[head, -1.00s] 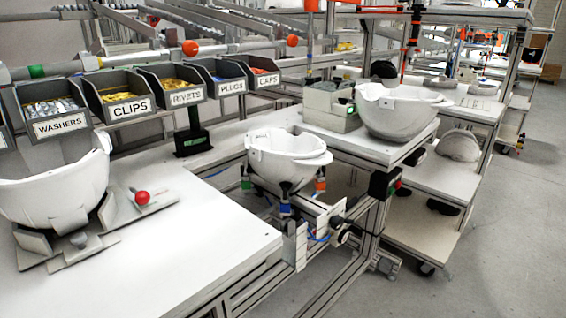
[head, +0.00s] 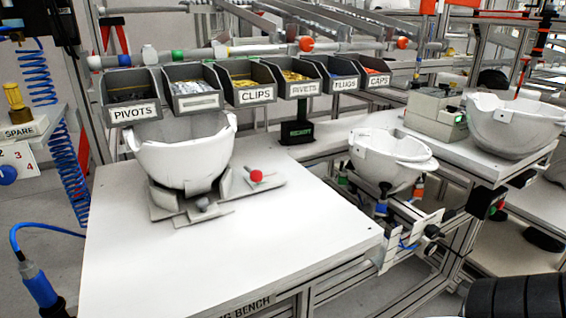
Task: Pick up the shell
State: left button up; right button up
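Three white helmet shells show in the head view. One shell (head: 183,152) sits open side up on a grey fixture (head: 170,202) on the near bench. A second shell (head: 388,157) rests open side up on a stand with dark supports beside the bench's right end. A third shell (head: 515,122) sits open side up on the table at the far right, partly cut off by the picture edge. The frame does not show which one the task means.
The bench top (head: 250,240) is clear in front of the fixture, which has a red ball knob (head: 256,176). Labelled bins (head: 250,95) hang low behind the left shell. A blue tool and hose (head: 40,284) are at lower left. A grey box (head: 436,115) stands beside the right shell.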

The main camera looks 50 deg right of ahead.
aim_at(377, 157)
jog(key=u, duration=1.6)
jog(key=k, duration=1.45)
jog(key=z, duration=2)
